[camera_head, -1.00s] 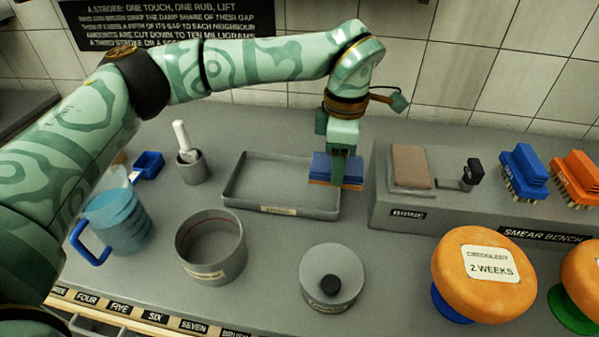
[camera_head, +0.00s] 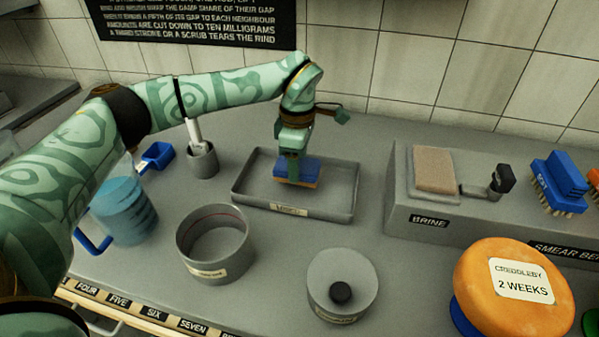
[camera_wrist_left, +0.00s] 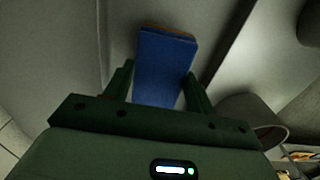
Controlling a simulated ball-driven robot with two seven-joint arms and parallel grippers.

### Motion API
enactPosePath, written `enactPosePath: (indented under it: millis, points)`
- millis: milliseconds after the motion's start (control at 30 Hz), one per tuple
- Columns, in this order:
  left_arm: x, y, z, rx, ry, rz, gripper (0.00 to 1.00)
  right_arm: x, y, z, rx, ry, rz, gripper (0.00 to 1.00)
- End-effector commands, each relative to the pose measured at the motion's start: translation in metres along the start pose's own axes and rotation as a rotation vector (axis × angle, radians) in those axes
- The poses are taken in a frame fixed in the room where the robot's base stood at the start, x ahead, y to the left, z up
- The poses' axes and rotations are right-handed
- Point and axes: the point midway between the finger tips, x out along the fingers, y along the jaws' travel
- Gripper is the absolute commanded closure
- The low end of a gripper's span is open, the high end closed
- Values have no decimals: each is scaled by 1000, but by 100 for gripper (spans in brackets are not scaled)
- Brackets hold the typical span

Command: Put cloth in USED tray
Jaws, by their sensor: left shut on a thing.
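The cloth (camera_head: 298,172) is a flat blue block-like piece with an orange-brown lower layer. My left gripper (camera_head: 293,160) is shut on it and points down. The tray's front label is too blurred to read. In the left wrist view the cloth (camera_wrist_left: 165,65) sits between the two dark green fingers of my left gripper (camera_wrist_left: 158,78). My right gripper is not in view.
A grey pot (camera_head: 215,245) and a lidded grey pot (camera_head: 342,285) stand in front of the tray. A holder (camera_head: 202,162) and a blue-handled jug (camera_head: 125,210) stand left. The raised BRINE bench (camera_head: 450,228) and an orange cheese wheel (camera_head: 505,315) are right.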

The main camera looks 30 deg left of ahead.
Motion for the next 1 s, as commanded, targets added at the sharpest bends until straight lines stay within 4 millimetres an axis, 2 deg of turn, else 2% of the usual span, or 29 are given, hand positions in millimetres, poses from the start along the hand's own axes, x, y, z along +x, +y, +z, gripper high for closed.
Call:
enactPosePath:
  millis: [33,100,467,500,567,867,1000]
  points:
    - [18,-2,2,3,1,-9,66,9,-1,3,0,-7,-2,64]
    - [29,-2,2,3,1,-8,66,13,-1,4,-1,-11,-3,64]
    - [30,-2,2,2,0,-3,66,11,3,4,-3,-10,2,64]
    - [30,-2,2,2,0,-3,39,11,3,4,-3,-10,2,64]
    - [30,-2,2,2,0,-3,23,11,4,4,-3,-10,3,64]
    - [29,-1,2,2,0,-2,23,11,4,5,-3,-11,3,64]
    - [10,-1,2,2,0,2,23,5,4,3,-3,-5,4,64]
